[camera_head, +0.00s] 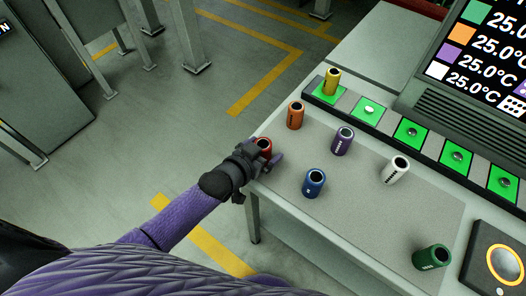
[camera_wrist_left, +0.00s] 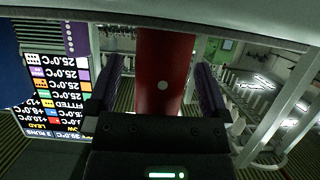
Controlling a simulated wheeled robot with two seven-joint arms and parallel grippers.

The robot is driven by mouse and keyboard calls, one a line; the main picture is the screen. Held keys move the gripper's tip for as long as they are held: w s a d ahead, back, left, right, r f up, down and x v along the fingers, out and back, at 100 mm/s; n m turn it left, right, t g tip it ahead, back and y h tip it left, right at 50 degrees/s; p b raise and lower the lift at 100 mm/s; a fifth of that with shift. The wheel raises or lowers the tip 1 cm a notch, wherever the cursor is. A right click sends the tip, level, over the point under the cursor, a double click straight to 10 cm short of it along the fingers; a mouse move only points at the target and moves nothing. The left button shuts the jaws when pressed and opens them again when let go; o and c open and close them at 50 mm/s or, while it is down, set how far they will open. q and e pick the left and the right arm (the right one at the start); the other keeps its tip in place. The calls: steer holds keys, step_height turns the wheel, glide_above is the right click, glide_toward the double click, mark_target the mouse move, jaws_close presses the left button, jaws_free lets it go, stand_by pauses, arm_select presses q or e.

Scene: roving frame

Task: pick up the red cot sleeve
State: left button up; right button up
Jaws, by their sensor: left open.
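The red cot sleeve (camera_head: 264,144) stands near the left edge of the grey table, partly hidden behind my left gripper (camera_head: 266,156). In the left wrist view the red sleeve (camera_wrist_left: 165,75) is between the two purple fingers of my left gripper (camera_wrist_left: 162,90). Gaps show between the sleeve and both fingers, so the gripper is open around it and not clamped on it. My right gripper is not in view.
Orange (camera_head: 295,115), purple (camera_head: 342,141), blue (camera_head: 314,183), white (camera_head: 395,170) and green (camera_head: 432,257) sleeves stand on the table (camera_head: 350,230). A yellow sleeve (camera_head: 332,82) stands on the green-padded rail (camera_head: 385,125). A display (camera_head: 495,50) is behind.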

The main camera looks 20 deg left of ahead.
arm_select(q)
jaws_close()
step_height(320, 180, up, 10)
steer(key=p, duration=0.4)
steer(key=shift+r, duration=0.1)
steer(key=shift+w+a, duration=0.1)
steer(key=shift+a, duration=0.1)
steer(key=s+a+r+m+g+h+b, duration=0.2)
steer(key=s+r+m+g+h+b, duration=0.3)
steer(key=s+r+m+h+b, duration=0.25)
steer(key=n+t+y+p, duration=0.5)
steer(key=n+y+p, duration=0.3)
glide_above(263, 143)
steer(key=shift+m+h, duration=0.25)
step_height(263, 143, down, 7)
steer(key=shift+a+f, duration=0.1)
steer(key=shift+f, duration=0.25)
